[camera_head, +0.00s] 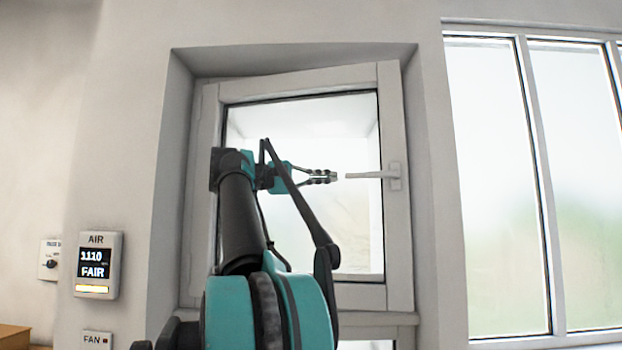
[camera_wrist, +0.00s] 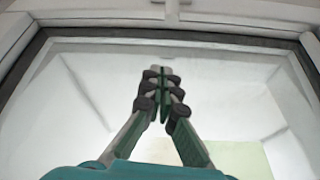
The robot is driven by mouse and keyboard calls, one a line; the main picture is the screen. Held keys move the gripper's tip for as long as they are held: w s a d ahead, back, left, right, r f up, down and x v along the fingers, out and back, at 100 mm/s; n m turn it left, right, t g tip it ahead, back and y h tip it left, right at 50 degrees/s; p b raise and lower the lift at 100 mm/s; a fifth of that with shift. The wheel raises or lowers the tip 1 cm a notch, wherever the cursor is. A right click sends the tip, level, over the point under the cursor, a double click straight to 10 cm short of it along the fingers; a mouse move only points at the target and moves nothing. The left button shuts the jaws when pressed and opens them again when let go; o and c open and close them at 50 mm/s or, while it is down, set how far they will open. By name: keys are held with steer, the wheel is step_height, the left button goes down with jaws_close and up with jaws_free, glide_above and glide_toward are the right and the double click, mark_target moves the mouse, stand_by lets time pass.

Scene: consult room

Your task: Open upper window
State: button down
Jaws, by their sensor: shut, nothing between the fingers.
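The upper window (camera_head: 393,245) has a pale frame around a glass pane, set in a deep wall recess. Its top edge slopes up to the right and its right side looks swung out from the recess, so it appears ajar. Its handle (camera_head: 370,175) lies horizontal on the right side, with the free end pointing left. My gripper (camera_head: 335,177) is shut and empty in front of the pane, its tips just left of the handle's free end in the picture. In the wrist view my gripper (camera_wrist: 162,72) is shut before the glass, and part of the handle (camera_wrist: 172,6) shows at the top edge.
A wide fixed-looking window (camera_head: 500,190) fills the right side. An air display (camera_head: 98,265) reading "FAIR", a fan control (camera_head: 97,340) and another wall control (camera_head: 49,259) are on the left wall. The recess sides (camera_head: 178,160) bound the space around the upper window.

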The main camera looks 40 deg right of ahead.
steer(key=shift+s+a+f, duration=0.2)
steer(key=shift+s, duration=0.75)
steer(key=shift+s+a+f, duration=0.15)
steer(key=shift+s, duration=0.8)
